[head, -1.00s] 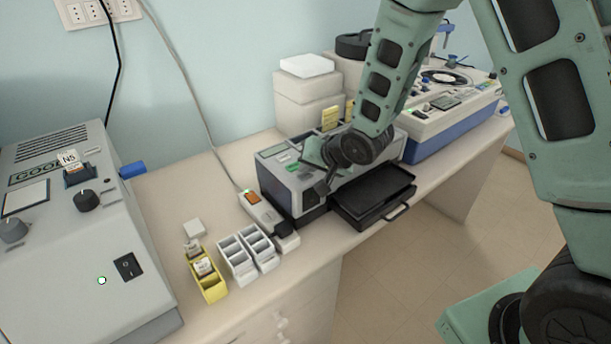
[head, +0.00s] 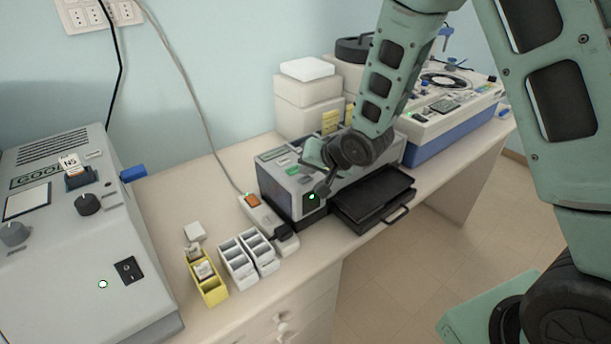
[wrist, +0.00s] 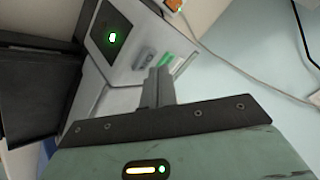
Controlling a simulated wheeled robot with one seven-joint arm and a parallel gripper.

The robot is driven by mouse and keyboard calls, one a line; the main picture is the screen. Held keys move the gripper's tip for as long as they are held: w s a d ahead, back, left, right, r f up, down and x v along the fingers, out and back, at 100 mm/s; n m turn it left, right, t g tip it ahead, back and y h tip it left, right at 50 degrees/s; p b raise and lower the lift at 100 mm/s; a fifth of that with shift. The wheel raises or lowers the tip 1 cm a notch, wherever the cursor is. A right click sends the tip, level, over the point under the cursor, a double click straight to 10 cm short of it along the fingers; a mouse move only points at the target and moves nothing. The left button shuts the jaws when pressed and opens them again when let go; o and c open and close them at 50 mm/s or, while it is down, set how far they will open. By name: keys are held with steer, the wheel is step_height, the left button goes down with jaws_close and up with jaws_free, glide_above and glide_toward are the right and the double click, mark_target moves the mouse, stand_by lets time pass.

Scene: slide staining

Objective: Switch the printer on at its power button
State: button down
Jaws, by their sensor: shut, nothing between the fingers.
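The printer (head: 290,185) is a grey box with a black tray (head: 375,197) on its right, on the bench. A dark square panel (head: 311,198) on its front shows a lit green spot, also plain in the wrist view (wrist: 107,42). My gripper (head: 325,186) is shut and empty, close in front of the printer. In the wrist view its fingers (wrist: 159,78) point at the printer beside the dark panel, near a grey button and green markings. I cannot tell whether the fingertips touch the printer. My wrist hides part of the printer's top.
A power strip (head: 262,214) with an orange switch lies left of the printer. White racks (head: 238,260) and a yellow rack (head: 209,287) stand in front of it. A large grey machine (head: 65,240) fills the left. White boxes (head: 305,100) stand behind.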

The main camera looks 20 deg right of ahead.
steer(key=shift+r, duration=0.1)
step_height(320, 180, up, 6)
steer(key=p, duration=0.4)
steer(key=shift+p, duration=0.35)
stand_by(0.4)
steer(key=s+a+n+g+h+b, duration=0.1)
steer(key=s+a+n+g+b, duration=0.1)
steer(key=s, duration=0.8)
steer(key=s+a+f+n+g+h+b, duration=0.1)
steer(key=s+n+b, duration=0.4)
steer(key=s, duration=0.6)
steer(key=s+a+f+n+g+h+b, duration=0.1)
steer(key=s+a+n+g+b, duration=0.2)
steer(key=s, duration=0.8)
steer(key=shift+s+a+n+g+b, duration=0.3)
steer(key=shift+n+g+b, duration=0.25)
steer(key=shift+n+g, duration=0.55)
